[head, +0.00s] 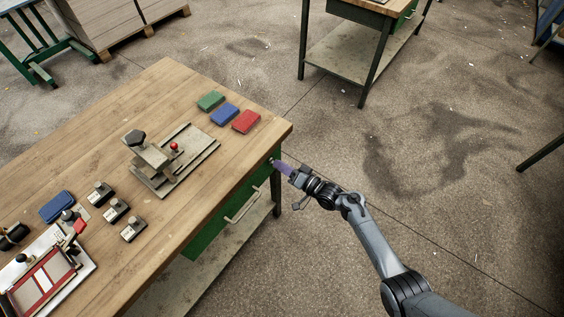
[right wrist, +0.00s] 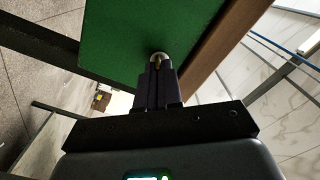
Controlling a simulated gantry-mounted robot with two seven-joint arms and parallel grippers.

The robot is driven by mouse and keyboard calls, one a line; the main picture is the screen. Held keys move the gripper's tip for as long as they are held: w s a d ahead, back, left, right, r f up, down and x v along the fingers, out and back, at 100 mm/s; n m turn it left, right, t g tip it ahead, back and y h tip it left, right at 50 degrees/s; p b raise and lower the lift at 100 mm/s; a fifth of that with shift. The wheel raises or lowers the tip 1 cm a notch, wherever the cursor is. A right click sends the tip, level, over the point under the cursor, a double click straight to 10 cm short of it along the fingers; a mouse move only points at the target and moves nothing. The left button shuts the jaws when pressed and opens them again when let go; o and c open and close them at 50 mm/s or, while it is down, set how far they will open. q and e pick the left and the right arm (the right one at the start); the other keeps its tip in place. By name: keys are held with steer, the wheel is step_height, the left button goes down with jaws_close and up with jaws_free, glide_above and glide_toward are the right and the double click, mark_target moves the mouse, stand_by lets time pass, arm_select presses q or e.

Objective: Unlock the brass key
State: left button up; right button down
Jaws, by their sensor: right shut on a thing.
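The brass key (right wrist: 158,64) shows as a small brass bit between my right fingertips in the right wrist view, at a round metal lock (right wrist: 161,55) on the green drawer front (right wrist: 125,35). My right gripper (right wrist: 160,76) is shut on it, its fingers pointing straight at the lock. How deep the key sits and how far it is turned are hidden by the fingers. In the head view my right gripper (head: 280,165) reaches the right end of the green drawer (head: 228,212), just below the tabletop edge. My left gripper is not in view.
The wooden table (head: 255,150) carries a grey metal fixture (head: 170,160), green, blue and red blocks (head: 226,114), small stamps (head: 116,209) and a red-framed press (head: 42,285). The drawer handle (head: 243,206) sticks out left of my gripper.

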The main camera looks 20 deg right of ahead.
steer(key=m+p, duration=0.3)
steer(key=m, duration=0.4)
steer(key=shift+f, duration=0.1)
steer(key=shift+m, duration=0.4)
steer(key=c, duration=1.3)
jaws_free()
steer(key=shift+w, duration=0.1)
